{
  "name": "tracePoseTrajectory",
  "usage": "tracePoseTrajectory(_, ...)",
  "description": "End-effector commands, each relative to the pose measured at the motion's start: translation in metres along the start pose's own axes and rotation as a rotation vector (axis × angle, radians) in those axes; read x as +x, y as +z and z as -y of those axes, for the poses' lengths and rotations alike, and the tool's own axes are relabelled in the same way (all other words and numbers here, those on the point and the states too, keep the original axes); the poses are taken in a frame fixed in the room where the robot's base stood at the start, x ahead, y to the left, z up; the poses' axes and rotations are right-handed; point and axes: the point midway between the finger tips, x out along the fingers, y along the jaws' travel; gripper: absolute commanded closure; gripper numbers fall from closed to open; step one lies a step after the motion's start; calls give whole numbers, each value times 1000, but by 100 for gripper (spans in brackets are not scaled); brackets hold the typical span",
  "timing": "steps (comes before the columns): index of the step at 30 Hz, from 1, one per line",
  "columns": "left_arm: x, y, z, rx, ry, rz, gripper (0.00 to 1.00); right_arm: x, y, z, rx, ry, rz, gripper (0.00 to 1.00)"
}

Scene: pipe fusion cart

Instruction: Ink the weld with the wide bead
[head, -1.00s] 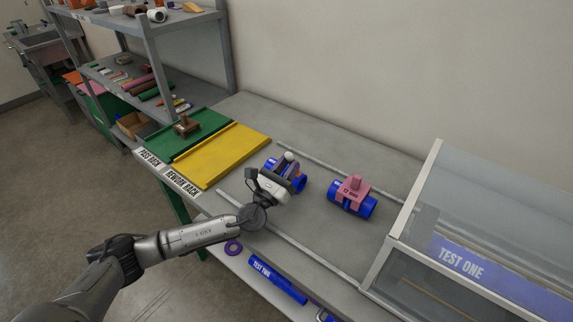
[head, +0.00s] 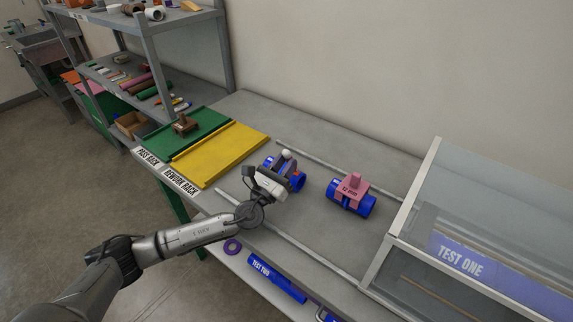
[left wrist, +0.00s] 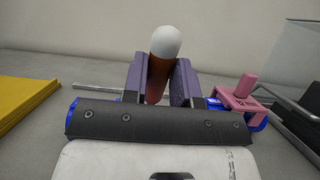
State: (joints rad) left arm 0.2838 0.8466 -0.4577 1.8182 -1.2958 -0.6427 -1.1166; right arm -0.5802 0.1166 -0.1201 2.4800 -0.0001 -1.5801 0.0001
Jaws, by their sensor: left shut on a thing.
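My left gripper (head: 286,169) is shut on an upright marker-like thing with a white rounded top and a red-brown body (left wrist: 160,73). Its white top also shows in the head view (head: 287,154). The gripper is over the left blue pipe piece (head: 299,184), mostly hidden by the gripper; I cannot tell whether the held thing touches it. The other blue pipe piece (head: 365,208) lies to the right with a pink gauge marked 12 mm (head: 351,189) astride it. The welds are not clearly visible. My right gripper is not in view.
A green pass rack (head: 208,117) with a brown stamp (head: 185,124) and a yellow rework rack (head: 222,153) lie left. A glazed case marked TEST ONE (head: 414,190) stands right. Rails (head: 318,249) cross the bench.

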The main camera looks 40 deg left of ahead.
Motion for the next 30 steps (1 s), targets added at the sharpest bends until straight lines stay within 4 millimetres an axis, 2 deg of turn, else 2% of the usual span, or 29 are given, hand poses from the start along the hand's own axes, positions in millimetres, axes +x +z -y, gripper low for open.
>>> tracePoseTrajectory(14, -1, -2, -9, 0, 1, -1, 96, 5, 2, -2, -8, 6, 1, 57)
tracePoseTrajectory(30, 0, -1, 1, -1, 0, -2, 96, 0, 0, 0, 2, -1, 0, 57)
